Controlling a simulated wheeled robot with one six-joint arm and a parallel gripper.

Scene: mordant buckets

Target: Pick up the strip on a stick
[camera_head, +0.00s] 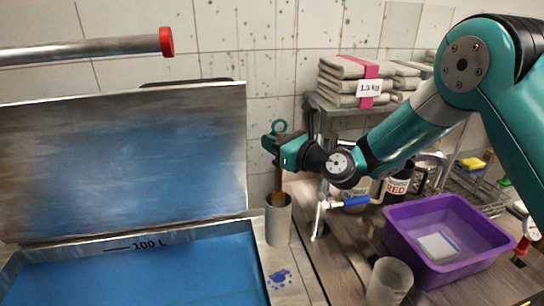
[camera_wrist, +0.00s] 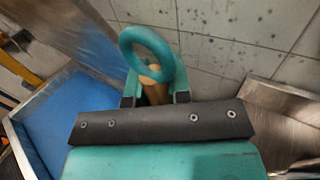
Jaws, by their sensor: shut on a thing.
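The strip on a stick stands upright in a grey cylindrical holder (camera_head: 278,222) at the right edge of the blue vat. Its brown stick (camera_head: 277,198) shows just above the holder's rim, and a teal ring (camera_head: 279,127) tops it. In the wrist view the teal ring (camera_wrist: 125,45) and the wooden end of the stick (camera_wrist: 151,75) rise between the fingers. My gripper (camera_head: 276,147) is shut on the stick's upper part, below the ring; it also shows in the wrist view (camera_wrist: 155,97). The stick's lower end is hidden inside the holder.
The blue vat (camera_head: 140,275) with its raised metal lid (camera_head: 125,155) is at left. A purple tub (camera_head: 415,240) and a grey cup (camera_head: 388,283) stand at right. Jars, a blue-handled tool (camera_head: 350,201) and a shelf of folded cloth (camera_head: 350,85) are behind my arm.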

